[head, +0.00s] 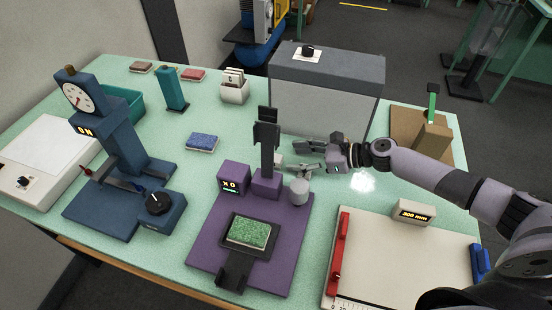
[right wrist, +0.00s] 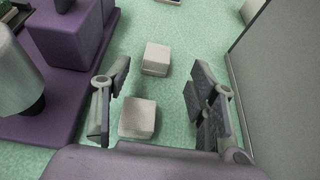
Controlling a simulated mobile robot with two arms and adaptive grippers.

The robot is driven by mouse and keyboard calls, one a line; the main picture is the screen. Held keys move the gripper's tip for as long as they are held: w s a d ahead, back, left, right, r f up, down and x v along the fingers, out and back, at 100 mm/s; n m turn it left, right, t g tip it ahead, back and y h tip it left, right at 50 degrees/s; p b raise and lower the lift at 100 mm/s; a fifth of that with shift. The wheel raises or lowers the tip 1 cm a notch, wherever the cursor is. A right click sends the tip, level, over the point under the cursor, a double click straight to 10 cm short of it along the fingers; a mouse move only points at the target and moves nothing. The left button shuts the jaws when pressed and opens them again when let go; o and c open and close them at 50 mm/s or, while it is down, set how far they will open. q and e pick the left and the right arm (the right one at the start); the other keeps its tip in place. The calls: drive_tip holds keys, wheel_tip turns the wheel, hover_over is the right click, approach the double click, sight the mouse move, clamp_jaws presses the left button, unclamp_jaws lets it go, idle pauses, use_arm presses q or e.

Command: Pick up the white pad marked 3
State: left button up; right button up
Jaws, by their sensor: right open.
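Two small whitish blocks stand on the green table in the right wrist view: a nearer block (right wrist: 138,118) and a farther block (right wrist: 155,59). No number is readable on either, so I cannot tell whether one is the white pad marked 3. My right gripper (right wrist: 157,86) is open. The nearer block lies in the gap between its fingers, apart from both; the farther one is beyond the fingertips. In the head view my right gripper (head: 305,156) is low behind the purple machine, with a whitish block (head: 279,160) at its left. My left gripper is not in view.
The purple machine (head: 205,225) with a green pad (head: 249,234) stands close to the left of my gripper. A large grey box (head: 325,98) stands behind it. A blue pad (head: 202,142) and a white card holder (head: 235,95) are farther left.

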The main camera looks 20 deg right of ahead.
sight(279, 159)
drive_tip(key=p+x, duration=0.1)
drive_tip(key=x, duration=0.3)
drive_tip(key=shift+a+f, duration=0.2)
drive_tip(key=shift+a, duration=0.15)
drive_tip(key=c, duration=1)
drive_tip(key=shift+r, duration=0.1)
drive_tip(key=shift+c, duration=0.2)
